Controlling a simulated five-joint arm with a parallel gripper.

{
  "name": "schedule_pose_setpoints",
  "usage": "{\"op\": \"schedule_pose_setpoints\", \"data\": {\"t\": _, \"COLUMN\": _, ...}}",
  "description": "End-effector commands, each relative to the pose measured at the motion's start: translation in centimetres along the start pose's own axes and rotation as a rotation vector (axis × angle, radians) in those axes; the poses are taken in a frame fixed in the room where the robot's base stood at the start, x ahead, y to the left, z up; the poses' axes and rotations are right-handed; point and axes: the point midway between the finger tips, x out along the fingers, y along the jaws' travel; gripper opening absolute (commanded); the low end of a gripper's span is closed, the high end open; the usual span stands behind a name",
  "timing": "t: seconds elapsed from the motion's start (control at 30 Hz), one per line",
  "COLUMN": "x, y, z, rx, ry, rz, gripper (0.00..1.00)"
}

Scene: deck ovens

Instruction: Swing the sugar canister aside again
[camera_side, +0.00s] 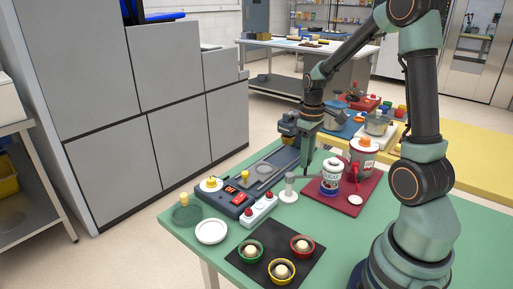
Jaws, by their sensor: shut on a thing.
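The sugar canister (331,177), white with a blue base and a "SUGAR" label, stands upright at the left part of a dark red mat (365,197). To its left is a short pale grey post (289,189) on a round white base. A thin arm seems to run from the post top toward the canister, though it is small and hard to make out. My gripper (304,174) points down between post and canister, shut on what looks like this arm. The exact contact is too small to see clearly.
A grey and red canister (363,154) stands behind right on the mat. A red-buttoned switch box (259,207) and a dark appliance (242,189) lie left. A black mat (276,254) with several ringed cups and a white plate (211,231) are in front. Green table is bare at right front.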

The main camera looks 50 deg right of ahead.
Motion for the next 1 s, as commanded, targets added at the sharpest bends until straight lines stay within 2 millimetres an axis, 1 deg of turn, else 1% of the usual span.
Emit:
{"op": "schedule_pose_setpoints", "data": {"t": 0.27, "x": -0.2, "y": 0.0, "z": 0.0, "rx": 0.023, "ry": 0.003, "rz": 0.002, "gripper": 0.0}}
{"op": "schedule_pose_setpoints", "data": {"t": 0.47, "x": -0.2, "y": -0.3, "z": 0.2, "rx": 0.112, "ry": 0.004, "rz": 0.002, "gripper": 0.0}}
{"op": "schedule_pose_setpoints", "data": {"t": 0.67, "x": -0.2, "y": -0.9, "z": 0.6, "rx": 0.269, "ry": 0.005, "rz": 0.002, "gripper": 0.0}}
{"op": "schedule_pose_setpoints", "data": {"t": 1.0, "x": -0.2, "y": -2.3, "z": 1.1, "rx": 0.591, "ry": 0.006, "rz": 0.001, "gripper": 0.0}}
